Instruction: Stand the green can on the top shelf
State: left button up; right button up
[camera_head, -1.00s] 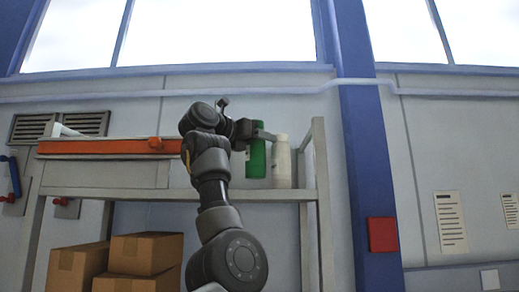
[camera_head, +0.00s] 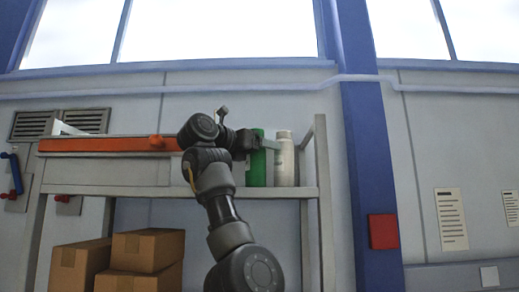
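The green can (camera_head: 257,172) is upright at the right part of the top shelf (camera_head: 240,192). Its base looks level with the shelf board, apparently touching it. A white bottle (camera_head: 285,163) stands close on its right. My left gripper (camera_head: 264,144) reaches in from the left at the can's upper part, with a finger across its front. It appears shut on the can; the far finger is hidden. My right gripper is out of view.
The shelf's right post (camera_head: 321,160) rises beyond the bottle. Cardboard boxes (camera_head: 148,250) are stacked below. A blue column (camera_head: 362,150) stands to the right.

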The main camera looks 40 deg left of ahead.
pick_arm(q)
jog(key=s+a+b, duration=0.1)
jog(key=s+b, duration=0.5)
jog(key=s, duration=0.6)
jog(key=shift+a+r, duration=0.15)
jog(key=shift+a, duration=0.15)
